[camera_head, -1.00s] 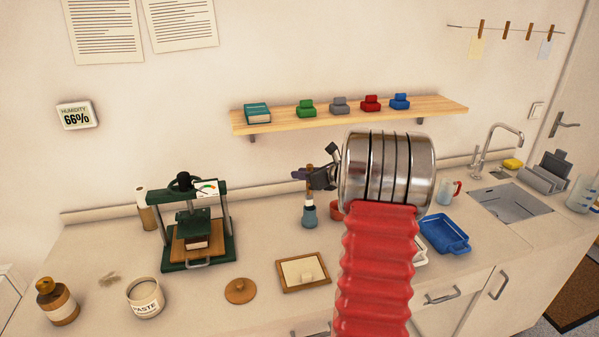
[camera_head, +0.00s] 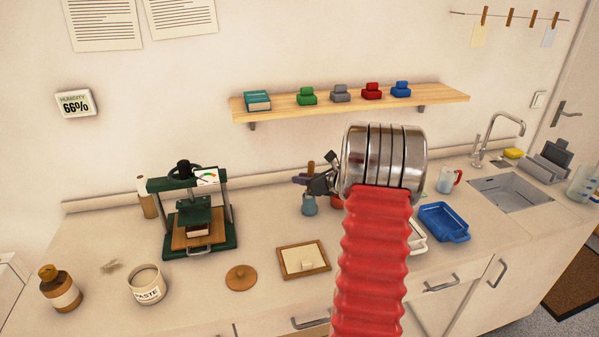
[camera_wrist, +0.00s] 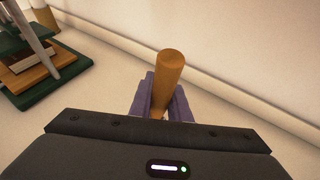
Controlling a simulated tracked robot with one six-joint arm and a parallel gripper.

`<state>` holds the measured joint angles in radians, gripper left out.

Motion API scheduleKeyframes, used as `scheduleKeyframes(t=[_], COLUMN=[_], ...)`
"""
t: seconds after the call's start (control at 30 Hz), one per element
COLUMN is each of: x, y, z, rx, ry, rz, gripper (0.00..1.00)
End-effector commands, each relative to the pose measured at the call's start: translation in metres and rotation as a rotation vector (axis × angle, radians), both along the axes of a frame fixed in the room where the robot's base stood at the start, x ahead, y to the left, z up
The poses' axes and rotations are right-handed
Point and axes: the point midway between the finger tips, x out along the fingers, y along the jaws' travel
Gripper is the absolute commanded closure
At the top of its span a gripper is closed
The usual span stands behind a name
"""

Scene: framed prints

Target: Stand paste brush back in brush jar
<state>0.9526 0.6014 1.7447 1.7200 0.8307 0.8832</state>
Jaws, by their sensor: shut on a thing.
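The paste brush shows as an upright wooden handle (camera_head: 311,167) in the head view. Its round end (camera_wrist: 170,62) stands between the purple fingers in the wrist view. My gripper (camera_head: 306,181) is shut on this handle. The blue-grey jar, which I take as the brush jar (camera_head: 309,206), stands on the counter directly below my gripper. The brush's lower end is hidden by the fingers and jar, so I cannot tell how deep it sits or whether it touches the jar. The jar is not visible in the wrist view.
A green press (camera_head: 196,218) stands to the left, with the paste pot (camera_head: 146,286) and a brown bottle (camera_head: 60,289) farther left. A wooden lid (camera_head: 240,278) and a framed board (camera_head: 303,260) lie in front. The wall is close behind my gripper.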

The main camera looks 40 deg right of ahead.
Motion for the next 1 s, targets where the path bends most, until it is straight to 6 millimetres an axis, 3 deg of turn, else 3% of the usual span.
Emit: scheduleKeyframes(t=[0.4,0.43,0.7,1.0], x=[0.0018,0.0018,0.0019,0.0014], y=[-0.0018,-0.0019,-0.0021,-0.0022], z=[0.0048,0.0048,0.0059,0.0065], rx=[-0.006,-0.006,-0.007,-0.007], ry=[-0.013,-0.013,-0.015,-0.015], rz=[-0.001,-0.001,0.0,0.0], gripper=[1.0,0.83,0.64,0.62])
